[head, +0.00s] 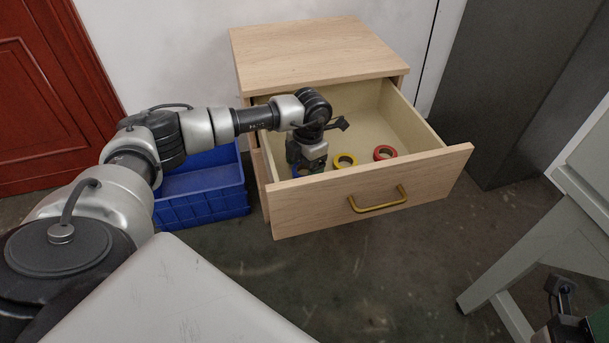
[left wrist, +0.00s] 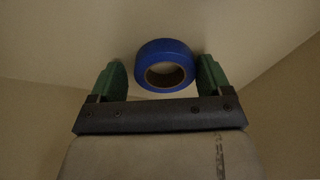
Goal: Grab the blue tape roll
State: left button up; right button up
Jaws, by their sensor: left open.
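The blue tape roll (left wrist: 166,65) lies on the drawer floor, seen in the left wrist view between the two green fingers of my left gripper (left wrist: 162,80). The fingers stand apart on either side of the roll, with a small gap at each side. In the head view my left gripper (head: 303,170) reaches down into the open drawer at its left side. There the blue roll is mostly hidden by the gripper and the drawer front.
A yellow tape roll (head: 345,160) and a red tape roll (head: 384,152) lie in the wooden drawer (head: 330,204), right of my left gripper. The drawer walls are close around it. A blue crate (head: 202,190) stands on the floor left of the cabinet (head: 315,50).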

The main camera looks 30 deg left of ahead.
pick_arm(q)
jog(key=c, duration=0.7)
jog(key=shift+r, duration=0.1)
jog(key=shift+c, duration=0.2)
